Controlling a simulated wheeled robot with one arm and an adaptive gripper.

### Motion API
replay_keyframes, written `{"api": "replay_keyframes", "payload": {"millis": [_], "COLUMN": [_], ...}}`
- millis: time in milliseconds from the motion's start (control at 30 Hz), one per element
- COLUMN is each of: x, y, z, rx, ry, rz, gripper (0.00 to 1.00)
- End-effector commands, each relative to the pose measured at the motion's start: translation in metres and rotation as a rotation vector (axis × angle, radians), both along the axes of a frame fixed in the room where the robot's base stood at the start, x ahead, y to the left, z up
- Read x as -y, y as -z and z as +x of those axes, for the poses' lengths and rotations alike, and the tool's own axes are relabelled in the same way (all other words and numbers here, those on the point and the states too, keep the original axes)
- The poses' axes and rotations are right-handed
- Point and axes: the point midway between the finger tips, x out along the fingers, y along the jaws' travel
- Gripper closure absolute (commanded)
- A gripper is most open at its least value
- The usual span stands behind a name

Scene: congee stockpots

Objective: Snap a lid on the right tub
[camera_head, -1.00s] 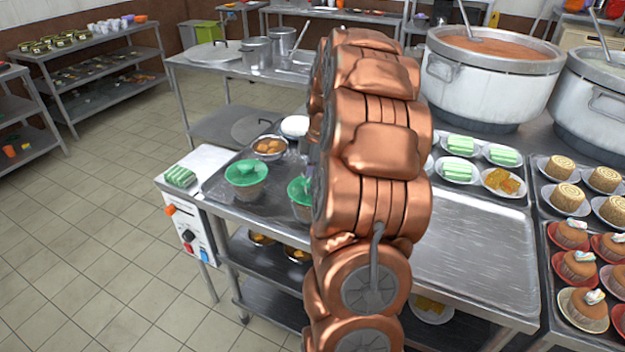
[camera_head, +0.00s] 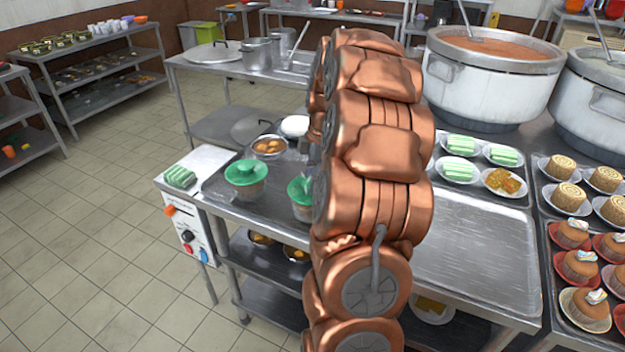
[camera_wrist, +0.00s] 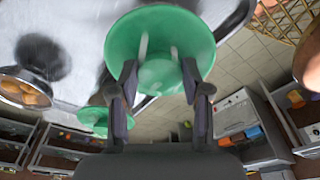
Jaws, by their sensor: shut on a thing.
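The left tub (camera_head: 248,193) stands on the metal tray with a green lid (camera_head: 246,171) over its mouth. The right tub (camera_head: 303,211) is beside it, partly hidden by my arm. A second green lid (camera_head: 300,190) is at the top of the right tub; I cannot tell whether it is pressed down. In the wrist view a large green lid (camera_wrist: 160,30) is between the fingers of my gripper (camera_wrist: 160,72), which is shut on it. Another green lid (camera_wrist: 92,121) shows lower left.
A bowl of round brown food (camera_head: 269,147) and a white round thing (camera_head: 295,126) are behind the tubs. A control box (camera_head: 188,236) is at the table's left end. Large pots (camera_head: 487,85) and plated desserts (camera_head: 459,169) are to the right. The front right tray (camera_head: 470,260) has bare room.

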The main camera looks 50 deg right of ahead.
Motion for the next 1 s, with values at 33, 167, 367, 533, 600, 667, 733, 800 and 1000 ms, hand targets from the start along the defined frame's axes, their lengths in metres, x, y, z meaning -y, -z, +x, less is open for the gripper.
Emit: {"api": "replay_keyframes", "payload": {"millis": [33,167,367,533,600,667,733,800,1000], "x": [-0.0001,0.0,0.0,0.0,0.0,0.0,0.0,0.0,0.0], "y": [-0.0001,-0.0002,-0.0001,-0.0001,-0.0001,-0.0001,-0.0001,-0.0001,-0.0001], "z": [0.0,0.0,-0.0001,-0.0001,-0.0001,-0.0001,-0.0001,-0.0001,-0.0001], "rx": [0.0,0.0,0.0,0.0,0.0,0.0,0.0,0.0,0.0], "ry": [0.0,0.0,0.001,0.001,0.001,0.001,0.001,0.001,0.001], "rz": [0.0,0.0,0.0,0.0,0.0,0.0,0.0,0.0,0.0], "gripper": [0.72,0.72,0.47,0.3,0.23,0.23,0.23,0.23,0.04]}}
